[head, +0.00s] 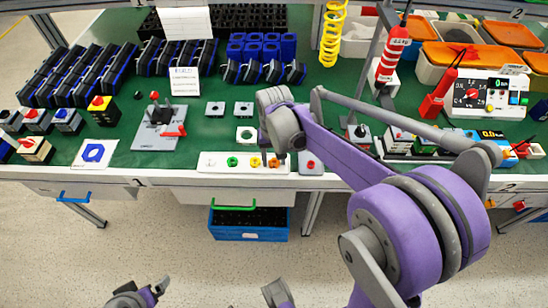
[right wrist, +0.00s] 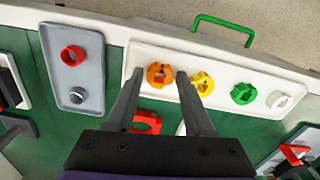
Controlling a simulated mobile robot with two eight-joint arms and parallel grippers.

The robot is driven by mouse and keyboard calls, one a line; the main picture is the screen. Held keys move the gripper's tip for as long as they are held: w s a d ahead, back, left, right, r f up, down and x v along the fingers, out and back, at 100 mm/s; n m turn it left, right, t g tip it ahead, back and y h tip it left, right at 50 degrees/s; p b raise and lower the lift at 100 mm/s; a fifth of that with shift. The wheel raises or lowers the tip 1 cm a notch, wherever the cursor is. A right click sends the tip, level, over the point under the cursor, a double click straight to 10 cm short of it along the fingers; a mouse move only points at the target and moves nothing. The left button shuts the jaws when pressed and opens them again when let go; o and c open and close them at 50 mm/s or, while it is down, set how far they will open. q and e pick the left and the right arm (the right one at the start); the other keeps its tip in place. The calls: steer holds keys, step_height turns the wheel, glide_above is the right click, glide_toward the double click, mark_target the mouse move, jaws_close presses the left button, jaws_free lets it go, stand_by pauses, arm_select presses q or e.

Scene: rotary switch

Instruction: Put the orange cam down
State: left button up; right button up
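The orange cam (right wrist: 160,75) lies at one end of the white tray (right wrist: 225,65), beside the yellow cam (right wrist: 203,84). In the head view the orange cam (head: 274,163) is at the tray's right end. My right gripper (right wrist: 158,78) is open, with its two fingertips on either side of the orange cam and a gap to it visible. In the head view my right gripper (head: 277,150) reaches down over the tray's right end and partly covers it. My left gripper (head: 158,287) is low at the bottom edge, away from the table, and its fingers are unclear.
A green cam (right wrist: 243,93) and a white cam (right wrist: 279,99) lie farther along the tray. A grey plate (right wrist: 75,70) with a red ring stands beside the tray. A red part (right wrist: 146,122) lies behind the fingers. A green drawer handle (right wrist: 222,25) is at the table's front.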

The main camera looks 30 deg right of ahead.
steer(key=shift+r, duration=0.3)
step_height(320, 180, up, 11)
steer(key=p, duration=0.2)
steer(key=s+a+f+n+t, duration=0.2)
steer(key=s+a+f, duration=0.1)
steer(key=s, duration=0.5)
steer(key=s+a+f+n+t, duration=0.2)
steer(key=s+a+f+t, duration=0.1)
steer(key=s+f, duration=0.3)
steer(key=s+a, duration=0.1)
steer(key=s, duration=0.1)
steer(key=shift+s+a+n, duration=0.25)
steer(key=shift+s+n, duration=0.1)
steer(key=shift+n, duration=0.05)
